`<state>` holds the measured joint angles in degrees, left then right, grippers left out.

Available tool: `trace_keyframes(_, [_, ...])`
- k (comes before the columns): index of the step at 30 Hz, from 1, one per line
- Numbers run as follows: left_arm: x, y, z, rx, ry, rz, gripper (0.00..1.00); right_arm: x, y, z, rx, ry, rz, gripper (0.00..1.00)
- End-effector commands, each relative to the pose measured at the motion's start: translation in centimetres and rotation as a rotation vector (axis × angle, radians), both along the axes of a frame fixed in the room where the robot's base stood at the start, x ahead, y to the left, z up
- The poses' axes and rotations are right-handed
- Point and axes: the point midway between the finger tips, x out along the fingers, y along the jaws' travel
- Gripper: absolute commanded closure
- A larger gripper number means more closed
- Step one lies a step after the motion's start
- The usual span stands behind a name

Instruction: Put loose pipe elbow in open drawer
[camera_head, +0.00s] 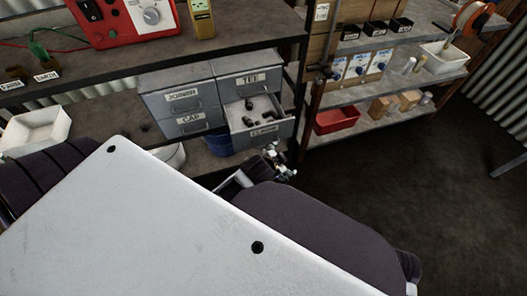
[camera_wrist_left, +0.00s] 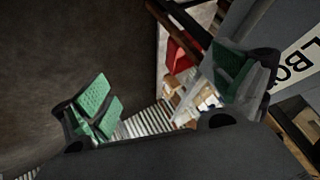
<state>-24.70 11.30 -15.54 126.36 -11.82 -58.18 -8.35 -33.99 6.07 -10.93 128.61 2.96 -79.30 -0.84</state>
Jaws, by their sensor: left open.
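The grey drawer cabinet (camera_head: 176,79) stands on the bench shelf with labelled drawers. Its lower right drawer (camera_head: 275,131) is pulled open, and several dark pipe elbows (camera_head: 250,104) lie in it. I cannot tell whether one of these is the loose elbow; none shows clearly outside the drawer. My left gripper (camera_head: 279,163) is just in front of and below the open drawer. In the left wrist view its green-padded fingers (camera_wrist_left: 165,90) are spread apart with nothing between them. A drawer front with part of its label (camera_wrist_left: 300,62) is close beside the right finger. My right gripper is out of view.
A blue bin (camera_head: 217,144) sits under the open drawer and a red tray (camera_head: 337,120) on the shelf to the right. A white tray (camera_head: 35,129) is at the left. A red device (camera_head: 122,20) stands on the upper bench. Open floor lies at the right.

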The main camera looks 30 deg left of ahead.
Motion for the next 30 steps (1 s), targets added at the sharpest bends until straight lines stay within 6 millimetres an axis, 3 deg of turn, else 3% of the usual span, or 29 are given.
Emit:
trace_keyframes(6, [-6.7,-0.2,-4.4,-0.137,0.268,0.122,0.03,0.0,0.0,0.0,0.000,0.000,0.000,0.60])
trace_keyframes(13, [-12.7,-0.9,-6.8,-0.241,0.492,0.213,0.03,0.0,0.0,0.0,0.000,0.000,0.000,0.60])
trace_keyframes(18, [-14.1,-1.1,-7.2,-0.262,0.545,0.234,0.03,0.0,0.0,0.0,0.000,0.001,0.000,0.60])
trace_keyframes(30, [-14.1,-1.1,-7.2,-0.262,0.544,0.233,0.03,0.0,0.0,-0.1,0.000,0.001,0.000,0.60])
